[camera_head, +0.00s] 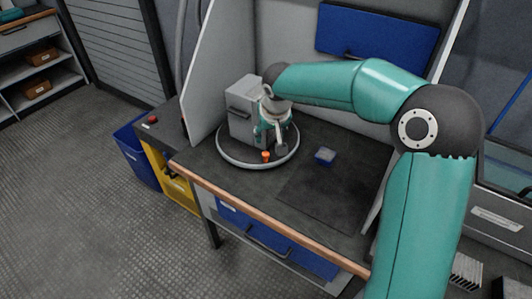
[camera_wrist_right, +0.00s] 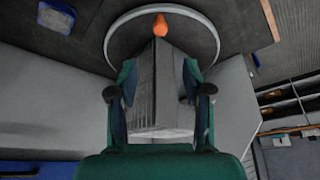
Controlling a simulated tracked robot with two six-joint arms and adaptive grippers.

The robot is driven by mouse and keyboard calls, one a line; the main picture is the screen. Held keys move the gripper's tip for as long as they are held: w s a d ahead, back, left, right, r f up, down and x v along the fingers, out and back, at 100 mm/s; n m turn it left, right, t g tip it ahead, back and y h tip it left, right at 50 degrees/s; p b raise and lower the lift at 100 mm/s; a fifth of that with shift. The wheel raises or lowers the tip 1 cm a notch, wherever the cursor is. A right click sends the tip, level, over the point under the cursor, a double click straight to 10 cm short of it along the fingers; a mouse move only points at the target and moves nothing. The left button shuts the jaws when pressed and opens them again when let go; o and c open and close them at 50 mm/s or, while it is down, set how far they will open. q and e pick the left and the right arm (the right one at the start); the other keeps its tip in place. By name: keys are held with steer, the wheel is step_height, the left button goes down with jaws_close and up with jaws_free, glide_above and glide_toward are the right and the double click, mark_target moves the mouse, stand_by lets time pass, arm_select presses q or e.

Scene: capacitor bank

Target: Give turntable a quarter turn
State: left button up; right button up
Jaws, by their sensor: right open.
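The turntable (camera_head: 235,161) is a round dark disc with a pale rim on the workbench. It also shows in the right wrist view (camera_wrist_right: 125,38). A grey box-shaped unit (camera_head: 240,108) stands on it. An orange peg (camera_head: 266,156) stands near the disc's front edge and shows at the top of the right wrist view (camera_wrist_right: 160,25). My right gripper (camera_head: 271,146) is open above the turntable, beside the grey unit and behind the peg. In the wrist view the unit (camera_wrist_right: 155,90) appears between the fingers; contact cannot be told. My left gripper is not in view.
A light side panel (camera_head: 208,75) rises behind left. A blue bin (camera_head: 138,155) and a red button (camera_head: 153,119) are left of the bench. The front bench top is mostly clear.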

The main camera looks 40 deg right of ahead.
mark_target(266, 154)
steer(key=x, duration=1.2)
steer(key=shift+w+f, duration=0.1)
steer(key=shift+f, duration=0.3)
jaws_close()
